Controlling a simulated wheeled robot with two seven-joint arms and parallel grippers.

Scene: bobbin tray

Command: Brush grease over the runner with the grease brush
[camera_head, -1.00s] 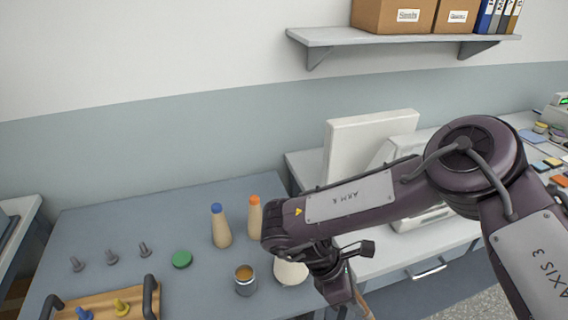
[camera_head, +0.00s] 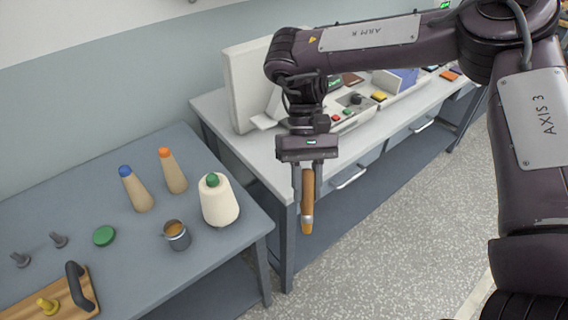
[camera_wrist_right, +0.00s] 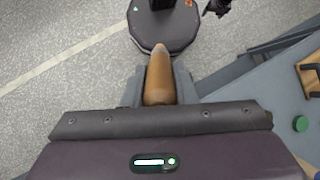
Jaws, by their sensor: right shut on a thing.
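The grease brush (camera_head: 308,188) has a wooden handle, a pale metal band and an amber tip pointing down in the head view. My right gripper (camera_head: 309,182) is shut on its handle and holds it in the air, over the floor in that view. The brush (camera_wrist_right: 159,80) also shows between the fingers in the right wrist view. A small grey pot with amber contents (camera_head: 177,236) stands on the blue-grey table, apart from the brush. I cannot tell which thing is the runner. A dark part at the wrist view's top edge may be my left gripper (camera_wrist_right: 217,7); its jaws are unclear.
On the table (camera_head: 110,275) stand a cream cone with a green top (camera_head: 220,203), a blue-topped cone (camera_head: 136,190), an orange-topped cone (camera_head: 172,172), a green disc (camera_head: 104,236) and grey pegs. A wooden tray (camera_head: 78,308) is at lower left. A workbench with a panel (camera_head: 248,85) stands behind.

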